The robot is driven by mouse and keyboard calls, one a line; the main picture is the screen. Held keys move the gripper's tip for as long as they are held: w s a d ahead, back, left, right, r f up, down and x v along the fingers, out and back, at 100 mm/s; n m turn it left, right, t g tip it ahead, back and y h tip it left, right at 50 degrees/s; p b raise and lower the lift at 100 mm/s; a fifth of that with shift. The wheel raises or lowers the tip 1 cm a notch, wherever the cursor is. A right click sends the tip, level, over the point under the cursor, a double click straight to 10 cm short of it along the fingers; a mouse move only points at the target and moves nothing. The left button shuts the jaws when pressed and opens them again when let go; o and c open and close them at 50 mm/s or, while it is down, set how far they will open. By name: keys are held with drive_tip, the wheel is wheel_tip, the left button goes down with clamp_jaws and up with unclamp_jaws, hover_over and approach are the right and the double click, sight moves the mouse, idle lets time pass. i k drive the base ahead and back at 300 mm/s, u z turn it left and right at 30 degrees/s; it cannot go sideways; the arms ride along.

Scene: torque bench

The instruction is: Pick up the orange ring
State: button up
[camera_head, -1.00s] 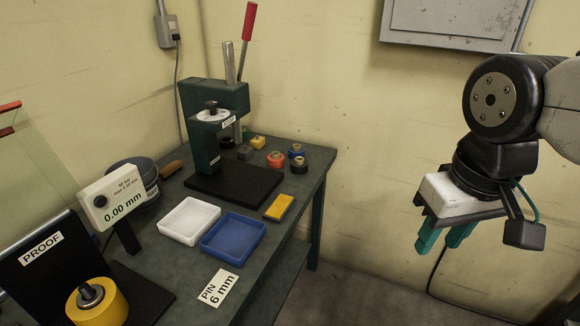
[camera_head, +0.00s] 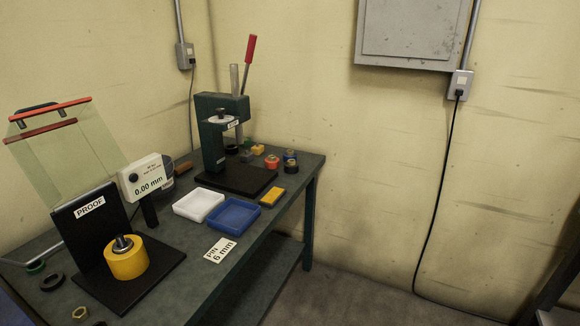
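My gripper is not in view.
White (camera_head: 198,205) and blue (camera_head: 232,216) trays and a yellow block (camera_head: 272,196) lie in front. A proof stand (camera_head: 90,228) with a yellow cylinder is at left. Floor right of the bench is clear.

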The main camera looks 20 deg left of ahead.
sight(271, 166)
drive_tip(key=z, duration=0.25)
drive_tip(key=i, duration=2.5)
drive_tip(key=u, duration=1.65)
drive_tip(key=i, duration=0.85)
drive_tip(key=u, duration=0.9)
